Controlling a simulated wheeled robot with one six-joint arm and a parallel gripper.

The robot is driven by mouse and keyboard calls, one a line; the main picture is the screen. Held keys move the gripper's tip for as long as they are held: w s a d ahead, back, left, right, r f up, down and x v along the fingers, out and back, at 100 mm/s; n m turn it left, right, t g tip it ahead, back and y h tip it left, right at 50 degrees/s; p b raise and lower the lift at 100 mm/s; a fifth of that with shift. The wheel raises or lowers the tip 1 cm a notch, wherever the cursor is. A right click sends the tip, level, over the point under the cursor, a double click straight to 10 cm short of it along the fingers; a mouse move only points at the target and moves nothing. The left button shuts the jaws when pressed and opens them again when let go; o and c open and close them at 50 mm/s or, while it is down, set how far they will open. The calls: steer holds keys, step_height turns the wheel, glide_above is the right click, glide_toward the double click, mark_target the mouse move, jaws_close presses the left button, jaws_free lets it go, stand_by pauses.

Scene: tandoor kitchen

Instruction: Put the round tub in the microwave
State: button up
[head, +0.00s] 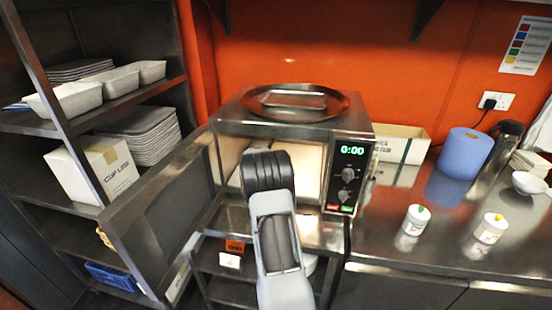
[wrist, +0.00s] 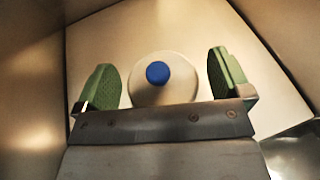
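The microwave (head: 349,176) stands with its door (head: 160,222) swung open to the left, and its display reads 0:00. A round white tub (wrist: 148,94) with a blue knob on top sits on the pale floor of the microwave cavity in the wrist view. My gripper (wrist: 165,72) is inside the cavity, its two green-padded fingers spread on either side of the tub with a visible gap at each side. The gripper's dark base bar hides the tub's near edge. In the head view my arm reaches into the opening and hides the gripper and tub.
A round tray (head: 340,104) lies on the microwave.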

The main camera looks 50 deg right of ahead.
steer(key=shift+o, duration=0.2)
steer(key=shift+r, duration=0.2)
steer(key=s+a+m+y+b, duration=0.1)
steer(key=s+a+m+y, duration=0.3)
steer(key=a, duration=1.1)
steer(key=s+a+r+m+y+b, duration=0.1)
steer(key=s+a+m+y, duration=0.4)
steer(key=s+a+m, duration=0.5)
steer(key=s+a+r+m+y+b, duration=0.1)
steer(key=s+a+m+y, duration=0.4)
steer(key=a, duration=1.5)
steer(key=s+m, duration=0.2)
steer(key=s, duration=0.1)
steer(key=shift+s+a+b, duration=0.2)
steer(key=shift+s+b, duration=0.1)
steer(key=shift+s, duration=0.1)
